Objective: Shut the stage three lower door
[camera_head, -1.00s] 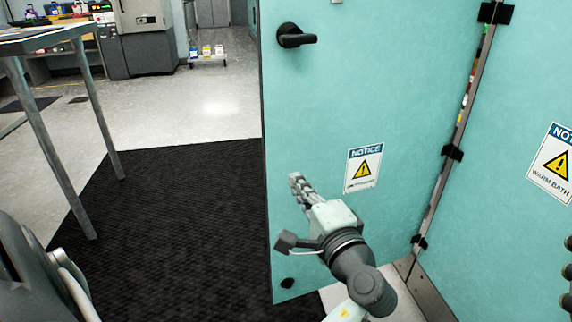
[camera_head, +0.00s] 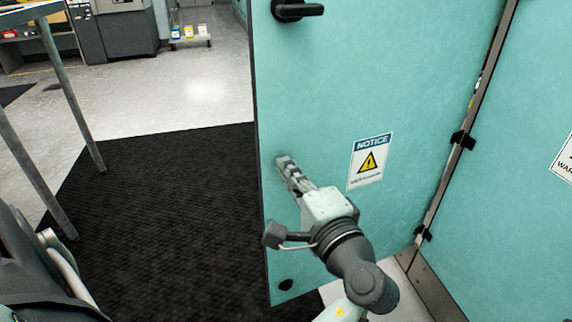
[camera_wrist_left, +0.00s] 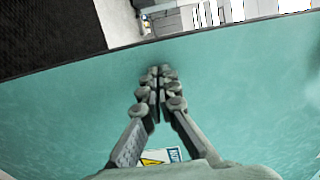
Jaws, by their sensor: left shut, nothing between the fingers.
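The door (camera_head: 340,90) is a teal panel standing open, swung out from the cabinet. It has a black handle (camera_head: 298,10) near the top and a notice sticker (camera_head: 370,160). Black hinges (camera_head: 462,139) join its right edge to the cabinet (camera_head: 530,180). My left gripper (camera_head: 284,163) is shut and empty, at the door's face near its free left edge, left of the sticker and below the handle. In the left wrist view the shut fingers (camera_wrist_left: 160,78) lie over the teal surface (camera_wrist_left: 70,110); whether they touch it I cannot tell. My right gripper is not in view.
A metal-legged table (camera_head: 50,90) stands at the left. A dark mat (camera_head: 150,210) covers the floor left of the door and looks clear. A low cart with bottles (camera_head: 190,38) and grey machines (camera_head: 120,30) are farther back.

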